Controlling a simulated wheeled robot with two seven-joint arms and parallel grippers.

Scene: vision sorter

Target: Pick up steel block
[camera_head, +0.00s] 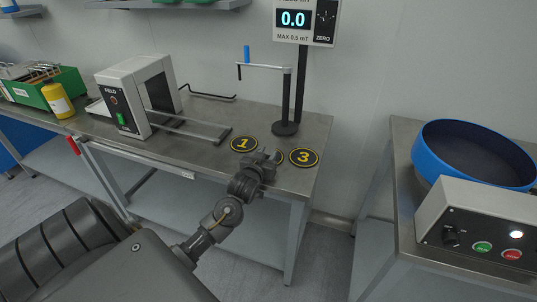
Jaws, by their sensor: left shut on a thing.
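My left gripper (266,154) is over the front right part of the steel workbench (205,156), between the round black marker 1 (244,144) and marker 3 (304,157). It is shut on a small grey thing, taken to be the steel block, which is mostly hidden by the fingers and hard to tell from them. Another round marker between them is almost fully covered by the gripper. I cannot tell whether the block touches the bench. My right gripper is not in view.
A post with a crank arm (286,128) stands just behind the markers, under a display reading 0.0 (306,20). A white demagnetizer-like box (138,95) with rails, a yellow bottle (57,100) and a green crate (62,82) stand left. A blue-rimmed bowl (425,150) is on the right table.

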